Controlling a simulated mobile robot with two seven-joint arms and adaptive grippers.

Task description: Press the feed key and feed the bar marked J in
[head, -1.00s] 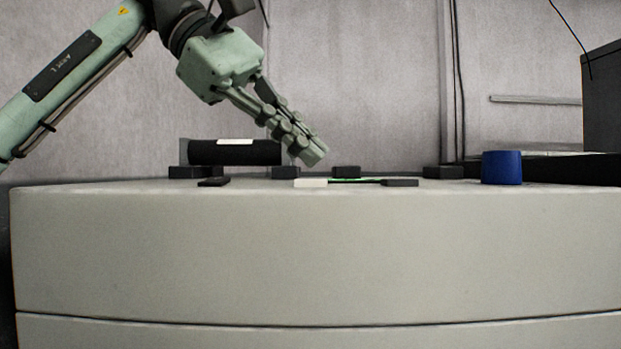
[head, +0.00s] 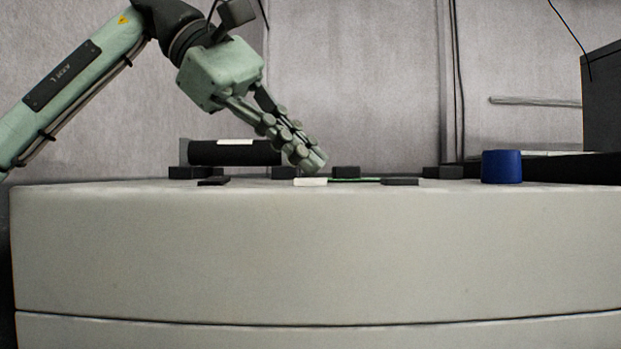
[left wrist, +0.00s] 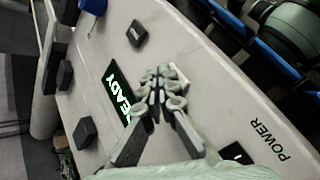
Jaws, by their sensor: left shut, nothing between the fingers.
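My left gripper (head: 316,164) is shut and empty, pointing down at the top of the pale console (head: 310,250). In the head view its tips are just above a white key (head: 311,182). In the left wrist view the tips (left wrist: 160,74) are beside a pale key edge (left wrist: 180,76); I cannot tell whether they touch it. A display reading READY in green (left wrist: 117,93) lies next to the fingers, partly covered by them. A dark bar with a white label (head: 235,152) lies behind, left of the gripper; no letter is readable. My right gripper is not in view.
Flat dark keys (head: 400,182) (head: 213,181) flank the white one. Several low dark blocks (head: 443,172) stand along the back. A blue cylinder (head: 502,167) stands at the right. The word POWER (left wrist: 270,140) is printed near a dark key (left wrist: 236,153).

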